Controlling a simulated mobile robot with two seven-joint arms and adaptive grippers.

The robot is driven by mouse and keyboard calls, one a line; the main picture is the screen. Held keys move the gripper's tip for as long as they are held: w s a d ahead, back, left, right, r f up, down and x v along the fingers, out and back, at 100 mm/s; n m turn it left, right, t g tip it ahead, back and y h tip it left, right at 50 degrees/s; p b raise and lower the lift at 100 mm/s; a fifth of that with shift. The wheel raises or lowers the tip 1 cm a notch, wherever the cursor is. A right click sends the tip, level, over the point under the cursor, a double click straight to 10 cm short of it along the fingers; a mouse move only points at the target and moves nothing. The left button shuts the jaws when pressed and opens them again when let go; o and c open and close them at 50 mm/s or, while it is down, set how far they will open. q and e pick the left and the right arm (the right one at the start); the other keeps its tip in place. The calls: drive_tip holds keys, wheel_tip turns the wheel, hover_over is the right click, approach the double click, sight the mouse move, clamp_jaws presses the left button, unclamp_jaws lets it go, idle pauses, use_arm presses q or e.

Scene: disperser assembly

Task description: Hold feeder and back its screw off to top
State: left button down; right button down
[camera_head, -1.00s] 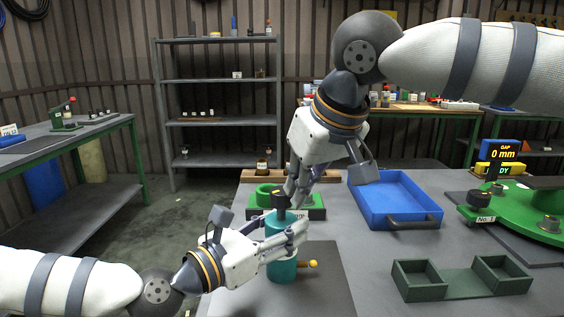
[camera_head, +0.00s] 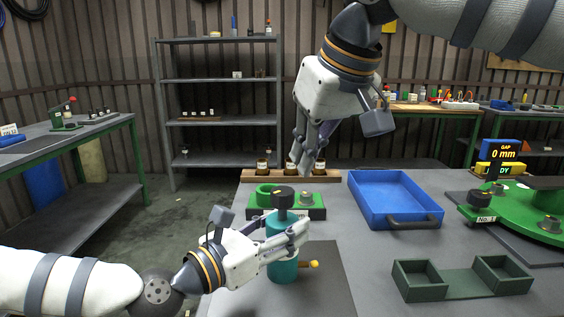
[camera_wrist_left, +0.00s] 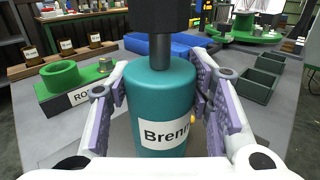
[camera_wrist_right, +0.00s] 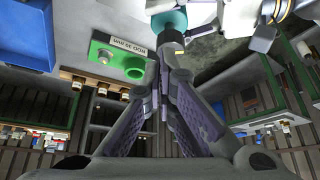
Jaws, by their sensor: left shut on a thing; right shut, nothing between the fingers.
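The feeder is a teal cylinder (camera_head: 283,262) standing upright on a dark mat; in the left wrist view (camera_wrist_left: 160,90) its label reads "Bren", partly cut off. Its screw has a black knob (camera_head: 284,197) on a grey shaft (camera_wrist_left: 160,48) rising from the feeder's top. A small yellow-tipped part (camera_head: 313,264) sticks out at its right side. My left gripper (camera_head: 296,238) is shut around the feeder's body. My right gripper (camera_head: 308,165) is above and behind the knob, clear of it, with its fingers together and empty. The knob also shows beyond its fingertips in the right wrist view (camera_wrist_right: 171,42).
A green block (camera_head: 311,210) with a ring and a nut stands behind the feeder. A wooden rack (camera_head: 322,178) with small bottles is farther back. A blue tray (camera_head: 428,214) lies right, a dark green two-box holder (camera_head: 457,283) front right, and a green turntable (camera_head: 530,218) far right.

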sight(287, 207)
drive_tip(key=shift+r, duration=0.1)
wheel_tip(287, 207, down, 6)
drive_tip(key=s+a, duration=0.1)
drive_tip(key=a, duration=0.1)
drive_tip(key=shift+s+a, duration=0.2)
idle(0.4)
drive_tip(key=shift+w+a, duration=0.1)
drive_tip(key=shift+w, duration=0.3)
idle(0.5)
drive_tip(key=shift+w+d, duration=0.1)
drive_tip(key=shift+d, duration=0.25)
